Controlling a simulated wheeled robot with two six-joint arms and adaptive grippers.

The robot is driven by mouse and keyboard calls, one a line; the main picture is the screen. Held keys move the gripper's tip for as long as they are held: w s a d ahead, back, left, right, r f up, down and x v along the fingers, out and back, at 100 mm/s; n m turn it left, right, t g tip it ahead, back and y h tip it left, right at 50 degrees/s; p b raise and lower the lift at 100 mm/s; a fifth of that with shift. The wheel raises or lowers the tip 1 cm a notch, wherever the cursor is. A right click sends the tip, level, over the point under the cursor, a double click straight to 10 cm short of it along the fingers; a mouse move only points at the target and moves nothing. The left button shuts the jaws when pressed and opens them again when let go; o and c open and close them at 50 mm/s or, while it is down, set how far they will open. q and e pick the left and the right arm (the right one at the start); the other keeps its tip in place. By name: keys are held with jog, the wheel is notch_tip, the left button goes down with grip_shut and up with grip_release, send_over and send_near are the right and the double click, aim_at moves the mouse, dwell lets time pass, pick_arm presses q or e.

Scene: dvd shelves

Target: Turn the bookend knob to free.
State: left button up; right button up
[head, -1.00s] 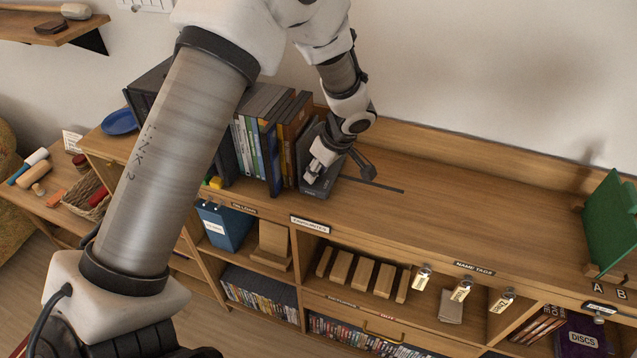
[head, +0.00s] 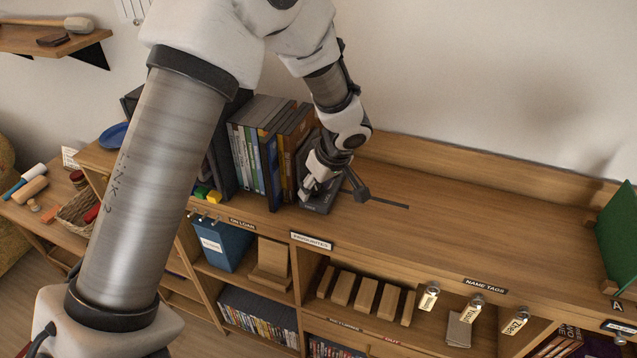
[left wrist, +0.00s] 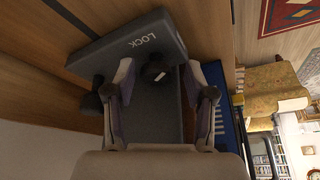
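The dark grey bookend (head: 322,206) stands on the shelf top against the right end of the row of dvd cases. In the left wrist view the bookend (left wrist: 150,118) shows the word LOCK and a dark round knob (left wrist: 154,70) with a small pale mark. Which setting the mark points to I cannot tell. My left gripper (head: 312,192) is at the bookend; in the left wrist view its fingers (left wrist: 167,88) are apart, one on each side of the knob, with gaps visible. The FREE label is not visible. My right gripper is not in view.
Dvd cases (head: 262,140) stand upright left of the bookend. A dark slot (head: 390,203) runs along the shelf top to the right. The shelf top (head: 470,220) beyond is clear up to a green board (head: 620,230). Small coloured blocks (head: 207,195) lie near the front edge.

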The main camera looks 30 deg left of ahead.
pick_arm(q)
jog(key=shift+w, duration=0.1)
jog(key=shift+r, duration=0.15)
jog(key=shift+r, duration=0.2)
jog(key=v, duration=1.1)
jog(key=shift+d, duration=0.2)
jog(key=shift+r, duration=0.15)
